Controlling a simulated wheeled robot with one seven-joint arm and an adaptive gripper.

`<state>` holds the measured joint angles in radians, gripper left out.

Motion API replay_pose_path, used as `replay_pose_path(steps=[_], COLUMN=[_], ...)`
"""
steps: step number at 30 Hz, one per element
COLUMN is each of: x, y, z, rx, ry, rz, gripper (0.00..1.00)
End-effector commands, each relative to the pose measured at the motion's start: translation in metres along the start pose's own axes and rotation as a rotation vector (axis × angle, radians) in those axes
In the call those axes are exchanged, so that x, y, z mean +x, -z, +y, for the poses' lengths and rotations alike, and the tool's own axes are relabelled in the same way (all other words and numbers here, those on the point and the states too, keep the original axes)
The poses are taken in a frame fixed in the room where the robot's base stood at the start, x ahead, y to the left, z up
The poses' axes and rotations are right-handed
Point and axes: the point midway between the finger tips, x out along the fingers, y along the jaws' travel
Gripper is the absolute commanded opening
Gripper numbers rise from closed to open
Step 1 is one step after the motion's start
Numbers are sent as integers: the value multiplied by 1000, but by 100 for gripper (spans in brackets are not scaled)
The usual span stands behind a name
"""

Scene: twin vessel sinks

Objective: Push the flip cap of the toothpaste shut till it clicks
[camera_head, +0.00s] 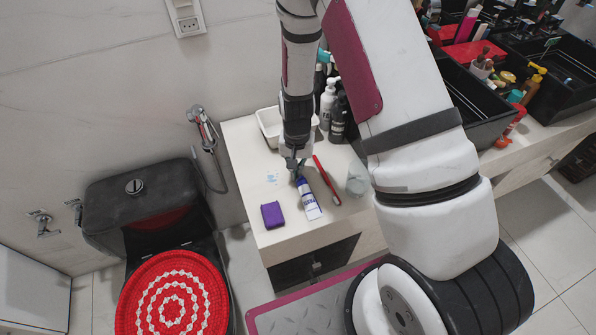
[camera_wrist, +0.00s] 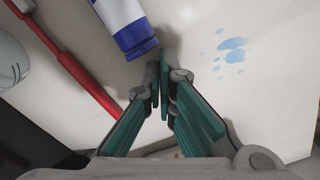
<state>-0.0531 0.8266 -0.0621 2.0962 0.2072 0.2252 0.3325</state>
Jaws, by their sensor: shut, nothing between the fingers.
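The toothpaste (camera_head: 309,203) is a white and blue tube lying on the counter, with one end close below my gripper in the head view. In the wrist view the tube (camera_wrist: 118,14) comes in from the top, its dark blue cap end (camera_wrist: 139,46) towards my fingers. Whether the flip cap is raised or flat is not clear. My gripper (camera_head: 293,172) points down over the counter. Its fingertips (camera_wrist: 163,62) are together and empty, just beside the cap end in the wrist view; I cannot tell whether they touch it.
A red toothbrush (camera_head: 327,181) lies beside the tube. A purple block (camera_head: 272,215) is near the counter's front edge, and a clear cup (camera_head: 358,181) stands to the right. A white tray (camera_head: 268,126) and bottles (camera_head: 329,100) stand behind. Blue smears (camera_wrist: 231,48) mark the counter.

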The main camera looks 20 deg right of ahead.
Motion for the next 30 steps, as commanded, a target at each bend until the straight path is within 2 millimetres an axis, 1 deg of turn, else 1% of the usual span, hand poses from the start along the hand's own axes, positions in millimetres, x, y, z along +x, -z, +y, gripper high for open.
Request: replay_pose_path(steps=[6,12,30], x=[1,-2,-45], y=[10,12,12], z=[-6,-7,-7], rx=[0,0,-1], ry=[1,0,1], rz=[2,1,2], gripper=[0,0,0])
